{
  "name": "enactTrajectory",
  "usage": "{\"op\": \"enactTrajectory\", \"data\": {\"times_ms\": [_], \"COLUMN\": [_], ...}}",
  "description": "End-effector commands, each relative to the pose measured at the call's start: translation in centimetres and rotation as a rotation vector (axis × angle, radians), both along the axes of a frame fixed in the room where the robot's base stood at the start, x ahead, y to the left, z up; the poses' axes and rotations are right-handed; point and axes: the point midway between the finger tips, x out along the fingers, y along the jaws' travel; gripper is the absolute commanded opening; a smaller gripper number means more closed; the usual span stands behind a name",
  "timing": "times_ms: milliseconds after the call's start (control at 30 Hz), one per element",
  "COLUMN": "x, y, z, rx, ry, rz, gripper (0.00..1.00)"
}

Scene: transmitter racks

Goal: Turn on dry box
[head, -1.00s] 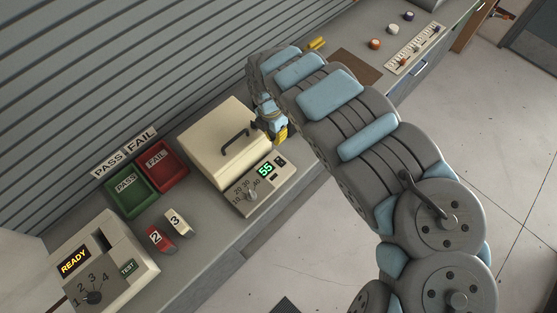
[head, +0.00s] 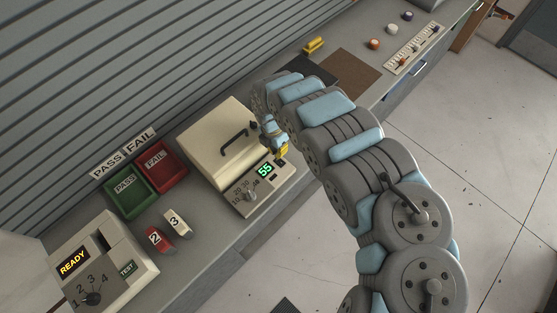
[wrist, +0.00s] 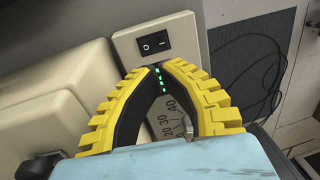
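The dry box (head: 215,140) is a cream box with a dark handle on its closed lid. Its front panel has a dial (head: 250,196) and a lit green display (head: 265,169) reading 55. In the wrist view a black rocker switch (wrist: 155,43) marked O and I sits on the panel, just beyond my fingertips. My gripper (head: 282,155) is over the right end of the panel and hides the switch in the head view. In the wrist view its yellow fingers (wrist: 157,68) come together at the tips, with nothing held. The display and dial scale show between the fingers. Contact with the panel is not visible.
Left of the box are a green PASS tray (head: 130,193), a red FAIL tray (head: 160,165), blocks numbered 2 (head: 158,239) and 3 (head: 177,222), and a tester reading READY (head: 100,265). A brown mat (head: 346,77) lies beyond my arm. Cables (wrist: 250,70) show right of the panel.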

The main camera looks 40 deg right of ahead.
Motion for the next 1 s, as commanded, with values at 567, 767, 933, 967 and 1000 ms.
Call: {"op": "enactTrajectory", "data": {"times_ms": [567,767,933,967,1000], "x": [-0.6,-0.7,-0.8,-0.8,-0.8], "y": [0.1,-0.1,-0.1,-0.1,-0.1], "z": [-5.1,-5.8,-6.1,-6.1,-6.1], "rx": [0.002,-0.001,-0.002,-0.002,-0.002], "ry": [0.000,0.000,0.000,0.000,0.001], "rz": [0.002,0.000,0.000,0.000,0.000], "gripper": [0.00,0.00,0.00,0.00,0.00]}}
